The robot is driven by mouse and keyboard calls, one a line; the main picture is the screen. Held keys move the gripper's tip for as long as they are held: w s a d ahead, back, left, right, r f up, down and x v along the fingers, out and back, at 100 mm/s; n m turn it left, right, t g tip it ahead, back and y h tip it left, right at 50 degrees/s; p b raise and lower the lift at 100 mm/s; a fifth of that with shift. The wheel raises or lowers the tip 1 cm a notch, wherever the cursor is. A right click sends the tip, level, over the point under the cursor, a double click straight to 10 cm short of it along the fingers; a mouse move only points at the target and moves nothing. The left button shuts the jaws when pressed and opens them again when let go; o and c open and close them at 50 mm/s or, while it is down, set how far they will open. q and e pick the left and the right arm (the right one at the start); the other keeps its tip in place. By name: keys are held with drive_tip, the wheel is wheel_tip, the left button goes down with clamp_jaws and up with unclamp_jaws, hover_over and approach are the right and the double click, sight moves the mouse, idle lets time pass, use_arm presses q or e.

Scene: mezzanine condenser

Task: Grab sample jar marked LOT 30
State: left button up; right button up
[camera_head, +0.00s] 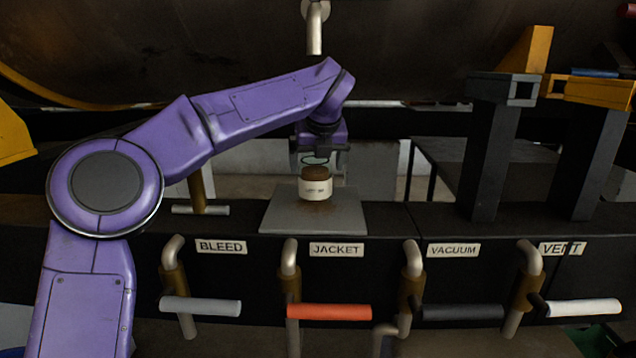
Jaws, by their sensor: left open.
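The sample jar (316,188) stands upright on a grey plate (280,216) on the dark ledge. It has a brown body and a pale label whose small print looks like LOT 30. My left arm reaches in from the left, and my left gripper (318,160) points down just above the jar. The gripper is open, with its fingers around or just over the jar's top; I cannot tell whether they touch it. The jar's lid is partly hidden by the gripper. My right gripper is not in view.
A pipe outlet (315,28) hangs above. Valve handles line the front below labels: BLEED grey (205,306), JACKET red (330,312), VACUUM black (460,312), VENT white (583,307). Dark posts (487,150) stand at right.

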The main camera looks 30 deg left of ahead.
use_arm(q)
drive_tip(key=shift+s+r, duration=0.45)
drive_tip(key=shift+s, duration=0.25)
drive_tip(key=shift+c, duration=0.5)
drive_tip(key=shift+s, duration=0.15)
drive_tip(key=c, duration=0.6)
drive_tip(key=shift+w+d+f, duration=0.1)
drive_tip(key=shift+w, duration=0.1)
drive_tip(key=c, duration=0.9)
